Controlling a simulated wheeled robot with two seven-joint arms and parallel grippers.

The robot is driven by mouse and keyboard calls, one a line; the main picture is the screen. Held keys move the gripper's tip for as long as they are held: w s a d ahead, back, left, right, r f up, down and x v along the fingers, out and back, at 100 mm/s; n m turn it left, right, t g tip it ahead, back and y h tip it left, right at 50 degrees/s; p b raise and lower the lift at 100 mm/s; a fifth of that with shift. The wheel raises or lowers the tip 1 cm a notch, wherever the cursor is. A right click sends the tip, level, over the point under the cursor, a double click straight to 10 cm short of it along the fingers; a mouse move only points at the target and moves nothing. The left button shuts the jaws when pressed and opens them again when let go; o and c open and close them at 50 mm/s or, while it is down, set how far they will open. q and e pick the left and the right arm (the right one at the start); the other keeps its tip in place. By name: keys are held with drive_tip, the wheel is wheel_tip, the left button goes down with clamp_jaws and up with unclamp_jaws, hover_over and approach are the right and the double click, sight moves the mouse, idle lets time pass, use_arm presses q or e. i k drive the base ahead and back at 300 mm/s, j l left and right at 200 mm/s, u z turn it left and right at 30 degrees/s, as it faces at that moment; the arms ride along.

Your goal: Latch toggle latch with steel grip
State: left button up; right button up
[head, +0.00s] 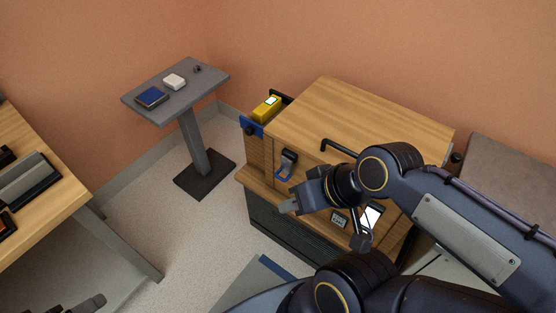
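A toggle latch (288,161) with a grey grip and a blue lower part is mounted on the front of the wooden cabinet (340,105). Its small size hides whether it is fastened. My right gripper (289,207) is in front of the cabinet, below the latch in the picture and apart from it. I see nothing held in it, but the finger gap is not clear. My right arm covers the right part of the cabinet front. I cannot make out my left gripper.
A yellow device (267,109) sits in an open blue-fronted drawer (251,127) at the cabinet's left. A black bar handle (339,147) is near my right wrist. A grey pedestal table (190,100) stands behind left; a wooden bench (62,215) is at left. Floor between is clear.

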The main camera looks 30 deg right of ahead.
sight(373, 215)
drive_tip(key=z, duration=2.2)
drive_tip(key=i+j+z, duration=0.05)
